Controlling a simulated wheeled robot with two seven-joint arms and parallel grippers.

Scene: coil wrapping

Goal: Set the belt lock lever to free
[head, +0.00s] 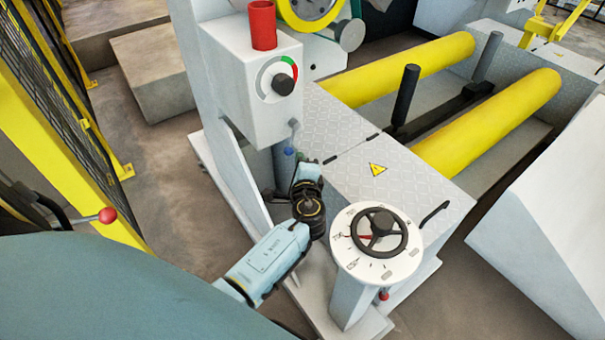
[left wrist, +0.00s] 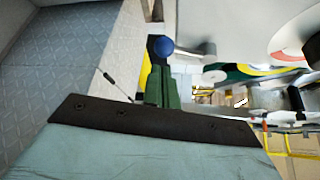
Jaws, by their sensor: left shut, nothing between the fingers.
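A short lever with a blue ball knob (head: 289,151) hangs under the grey control box (head: 262,85); I take it for the belt lock lever, but no label is readable. In the left wrist view the blue ball (left wrist: 163,46) sits at the end of a grey stem, just beyond my left fingertips. My left gripper (head: 306,170) is shut and empty, close below the knob. Its green fingers (left wrist: 160,88) show closed together in the left wrist view. I cannot tell whether they touch the knob. My right gripper is not in view.
A pedestal with a black handwheel (head: 382,230) stands right of my left wrist. The box carries a black dial knob (head: 283,84) and a red cylinder (head: 262,25). Yellow rollers (head: 490,120) lie behind. A yellow fence (head: 60,150) stands at the left.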

